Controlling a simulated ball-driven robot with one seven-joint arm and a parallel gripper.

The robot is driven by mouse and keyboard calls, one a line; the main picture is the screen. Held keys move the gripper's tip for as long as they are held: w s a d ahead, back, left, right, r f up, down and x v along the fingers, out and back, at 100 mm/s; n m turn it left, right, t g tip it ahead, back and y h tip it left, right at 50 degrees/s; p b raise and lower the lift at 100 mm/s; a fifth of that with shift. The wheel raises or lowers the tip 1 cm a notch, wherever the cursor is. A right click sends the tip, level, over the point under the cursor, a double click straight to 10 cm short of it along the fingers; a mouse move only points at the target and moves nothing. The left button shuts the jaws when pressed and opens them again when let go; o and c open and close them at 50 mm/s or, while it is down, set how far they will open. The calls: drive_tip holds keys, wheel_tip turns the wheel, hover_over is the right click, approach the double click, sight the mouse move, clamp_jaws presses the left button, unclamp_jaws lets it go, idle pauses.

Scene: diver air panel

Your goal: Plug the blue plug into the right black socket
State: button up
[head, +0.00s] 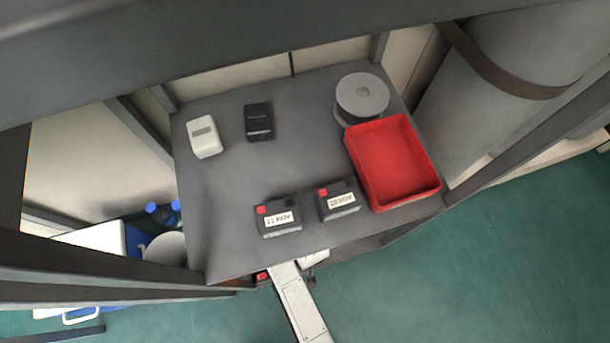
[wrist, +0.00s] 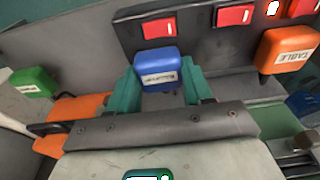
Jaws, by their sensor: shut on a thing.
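My gripper (wrist: 160,78) has teal fingers, one on each side of the blue plug (wrist: 157,62), and is shut on it. The plug has a white label, too blurred to read. It is in front of a dark panel (wrist: 195,45) with several red switches along its upper edge. I cannot tell whether the plug touches the panel. No black socket opening can be made out, so I cannot pick out the right one. In the head view my gripper and the blue plug are hidden below the table's front edge.
In the wrist view an orange plug (wrist: 287,50) is at right and a green plug (wrist: 35,82) at left. In the head view the grey tabletop (head: 225,185) holds a red tray (head: 392,162), a spool (head: 362,95), a white box (head: 204,136) and several dark boxes (head: 278,216).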

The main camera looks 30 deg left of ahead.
drive_tip(key=shift+f, duration=0.1)
drive_tip(key=o, duration=1.2)
drive_tip(key=shift+o, duration=0.2)
wheel_tip(320, 180, up, 11)
drive_tip(key=s+d+p, duration=0.1)
drive_tip(key=p, duration=0.5)
drive_tip(key=shift+f+p, duration=0.15)
drive_tip(key=shift+p, duration=0.15)
drive_tip(key=shift+d, duration=0.1)
